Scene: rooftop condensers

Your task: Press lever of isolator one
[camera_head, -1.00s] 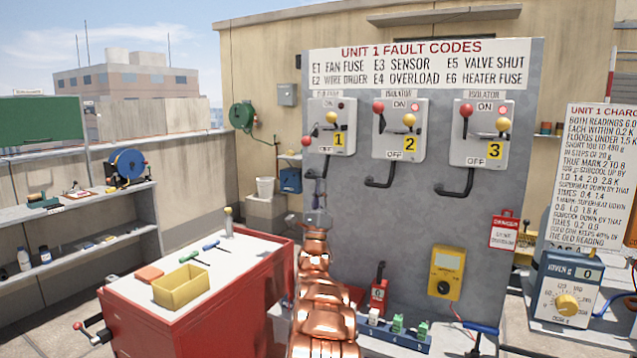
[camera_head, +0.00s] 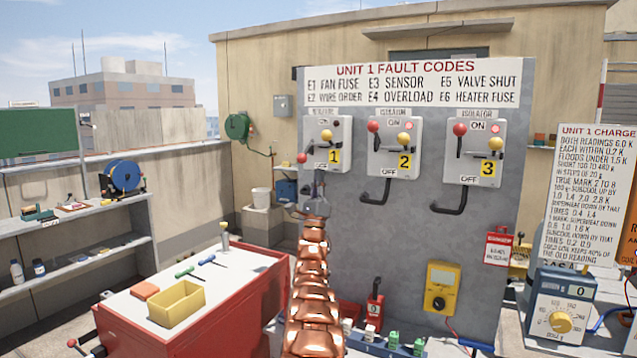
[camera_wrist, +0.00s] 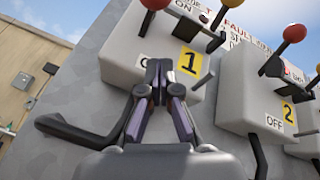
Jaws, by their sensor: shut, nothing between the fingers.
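Isolator one (camera_head: 321,160) is the grey box with yellow label 1 at the left of the panel. Its red-knobbed lever (camera_head: 302,158) leans down and left, unlike the raised red levers on the other isolators. A yellow knob (camera_head: 328,138) stands near the box's middle. In the wrist view, isolator one (camera_wrist: 125,50) shows a red knob (camera_wrist: 155,3) at the top.
Isolator two (camera_head: 388,165) and isolator three (camera_head: 462,175) stand to the right. Black bent handles (camera_head: 375,195) stick out below the boxes. A red bench (camera_head: 245,310) with a yellow bin (camera_head: 178,303) stands at left. A yellow meter (camera_head: 441,287) hangs lower right.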

